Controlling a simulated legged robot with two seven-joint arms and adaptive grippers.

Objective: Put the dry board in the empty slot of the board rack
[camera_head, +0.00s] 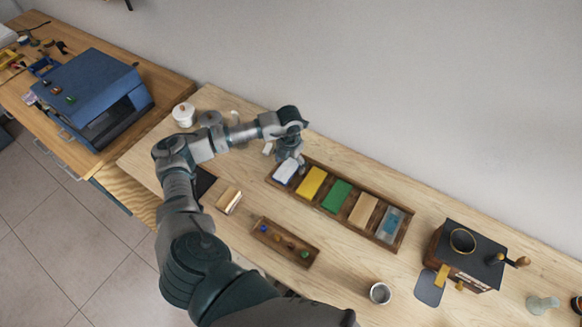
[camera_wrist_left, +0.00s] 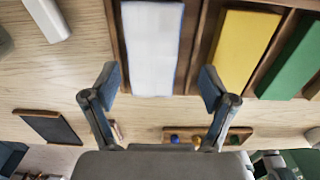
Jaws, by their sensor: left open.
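My left gripper (camera_head: 291,166) is open and empty, above the left end of a long wooden tray (camera_head: 322,206). In the left wrist view the gripper (camera_wrist_left: 158,76) has its fingers apart, with a white slab (camera_wrist_left: 152,45) ahead of them; they do not hold it. The slab also shows in the head view (camera_head: 285,173). A dark flat board with a wooden edge (camera_wrist_left: 48,127) lies on the table; the arm partly hides it in the head view (camera_head: 204,182). A small pale wooden block-like piece (camera_head: 229,200) sits beside it. I cannot tell which piece is the dry board or the rack.
The long tray also holds yellow (camera_head: 312,182), green (camera_head: 336,195), tan (camera_head: 362,209) and pale blue (camera_head: 391,222) pieces. A small tray with coloured knobs (camera_head: 286,243), a metal cup (camera_head: 380,293) and a dark-topped box (camera_head: 465,255) stand nearby. A white jar (camera_head: 184,114) is at the left.

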